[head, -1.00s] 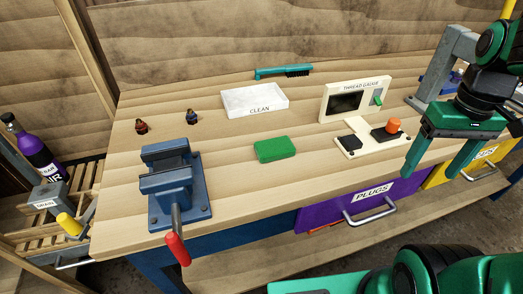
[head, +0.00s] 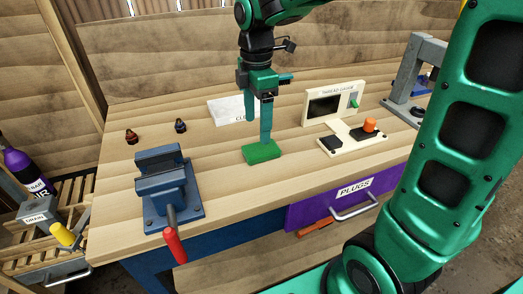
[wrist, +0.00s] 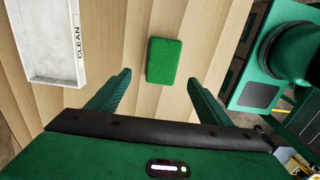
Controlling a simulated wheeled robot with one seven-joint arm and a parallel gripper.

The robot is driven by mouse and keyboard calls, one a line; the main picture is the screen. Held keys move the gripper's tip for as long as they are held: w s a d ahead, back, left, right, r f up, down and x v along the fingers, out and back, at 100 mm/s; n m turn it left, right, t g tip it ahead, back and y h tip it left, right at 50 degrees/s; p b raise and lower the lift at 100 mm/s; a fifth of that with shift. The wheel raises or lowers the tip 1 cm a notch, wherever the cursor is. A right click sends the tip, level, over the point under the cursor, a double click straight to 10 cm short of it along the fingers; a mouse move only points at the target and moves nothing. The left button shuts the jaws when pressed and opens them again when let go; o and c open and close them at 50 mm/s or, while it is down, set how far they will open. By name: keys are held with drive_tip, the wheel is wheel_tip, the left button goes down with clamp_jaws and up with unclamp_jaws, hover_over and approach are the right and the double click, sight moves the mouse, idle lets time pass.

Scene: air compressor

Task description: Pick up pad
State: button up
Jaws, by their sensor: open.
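The green pad (head: 262,152) lies flat on the wooden workbench. My gripper (head: 257,130) is above it with the fingers pointing down, and one finger overlaps the pad's upper edge in the head view. In the wrist view the pad (wrist: 165,61) lies ahead of my open, empty gripper (wrist: 158,85), roughly centred between the fingertips and a little beyond them. The pad looks clear of both fingers there; the exact height gap cannot be told.
The white CLEAN tray (head: 225,112) stands behind my gripper. A blue vise (head: 168,185) is at the left, and the thread gauge (head: 335,106) with its base is at the right. Two small fittings (head: 131,137) stand at the back left. Bench wood around the pad is clear.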

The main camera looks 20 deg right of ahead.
sight(261, 147)
drive_tip(key=shift+s+d+f, duration=0.1)
drive_tip(key=shift+d+f, duration=0.05)
drive_tip(key=shift+f, duration=1.05)
drive_tip(key=shift+s+d+f, duration=0.1)
drive_tip(key=shift+d+f, duration=0.05)
drive_tip(key=shift+f, duration=1.1)
drive_tip(key=shift+d+f, duration=0.15)
drive_tip(key=shift+f, duration=1.05)
drive_tip(key=c, duration=1.2)
drive_tip(key=shift+r, duration=0.1)
drive_tip(key=shift+r, duration=0.5)
wheel_tip(261, 147, up, 3)
drive_tip(key=shift+f, duration=0.1)
drive_tip(key=s+a+r, duration=0.2)
drive_tip(key=a, duration=0.1)
drive_tip(key=s+a+r, duration=0.2)
drive_tip(key=a, duration=0.1)
drive_tip(key=s+a+r, duration=0.2)
drive_tip(key=a+r, duration=0.1)
drive_tip(key=a, duration=0.1)
